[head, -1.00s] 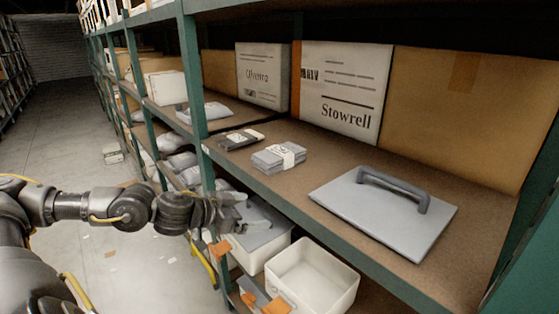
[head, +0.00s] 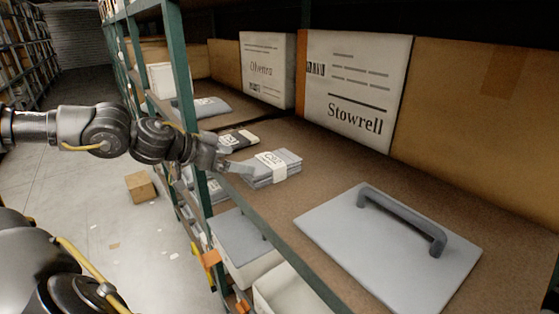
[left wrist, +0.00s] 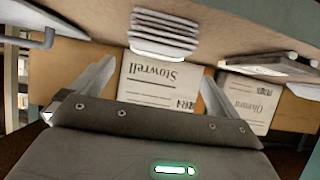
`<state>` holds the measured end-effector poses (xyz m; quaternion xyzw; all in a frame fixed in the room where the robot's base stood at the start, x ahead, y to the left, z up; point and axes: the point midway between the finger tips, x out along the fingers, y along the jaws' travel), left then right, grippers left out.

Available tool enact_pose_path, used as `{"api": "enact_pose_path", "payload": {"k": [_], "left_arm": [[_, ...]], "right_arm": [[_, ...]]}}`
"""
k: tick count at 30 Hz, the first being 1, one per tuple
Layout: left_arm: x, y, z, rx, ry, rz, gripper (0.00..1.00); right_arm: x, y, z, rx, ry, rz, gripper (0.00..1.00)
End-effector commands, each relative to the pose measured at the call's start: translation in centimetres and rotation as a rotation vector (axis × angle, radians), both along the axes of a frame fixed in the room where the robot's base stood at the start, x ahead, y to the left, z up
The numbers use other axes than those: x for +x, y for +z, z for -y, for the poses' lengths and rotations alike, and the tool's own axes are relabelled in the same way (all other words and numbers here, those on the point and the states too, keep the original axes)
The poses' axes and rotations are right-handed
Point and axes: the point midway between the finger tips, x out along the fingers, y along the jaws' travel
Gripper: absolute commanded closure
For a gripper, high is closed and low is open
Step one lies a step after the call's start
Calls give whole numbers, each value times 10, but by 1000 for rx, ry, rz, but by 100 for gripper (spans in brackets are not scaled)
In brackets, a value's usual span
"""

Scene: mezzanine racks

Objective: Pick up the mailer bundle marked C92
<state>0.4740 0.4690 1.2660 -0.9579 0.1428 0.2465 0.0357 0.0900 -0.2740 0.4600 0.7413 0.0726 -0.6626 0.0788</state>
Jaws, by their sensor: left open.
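A bundle of grey mailers (head: 285,164) with a white paper band lies on the brown shelf near its front edge. The band has dark marks too small to read for certain. In the left wrist view, which is upside down, the bundle (left wrist: 163,30) shows as a stack at the top middle. My left gripper (head: 238,168) is open at the bundle's left side, its fingers pointing toward it. In the wrist view the bundle lies ahead of the gap between the fingers (left wrist: 158,68), not visibly gripped. My right gripper is not in view.
A darker banded bundle (head: 238,139) lies just behind. A grey board with a handle (head: 375,250) lies to the right. White Stowrell (head: 355,90) and Olvenra (head: 267,70) cartons stand at the back. A green post (head: 180,80) rises near my left arm; bins sit below.

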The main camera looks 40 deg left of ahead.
Motion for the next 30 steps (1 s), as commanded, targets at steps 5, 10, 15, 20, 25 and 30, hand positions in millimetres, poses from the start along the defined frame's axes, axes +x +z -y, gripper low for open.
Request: {"api": "enact_pose_path", "payload": {"k": [5, 10, 15, 20, 25, 30], "left_arm": [[-4, 0, -4, 0, 9, -1, 0], [7, -6, -2, -4, 14, -4, 0], [26, -17, 4, -3, 14, -3, 0], [37, -24, 6, 0, 15, -2, 0], [40, -27, 7, 0, 15, -1, 0], [44, -26, 9, -2, 13, 0, 0]], "right_arm": [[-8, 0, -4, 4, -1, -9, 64], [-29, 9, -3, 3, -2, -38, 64], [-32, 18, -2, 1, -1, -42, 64], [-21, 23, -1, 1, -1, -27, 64], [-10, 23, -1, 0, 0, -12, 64], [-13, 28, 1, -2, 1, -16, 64]]}}
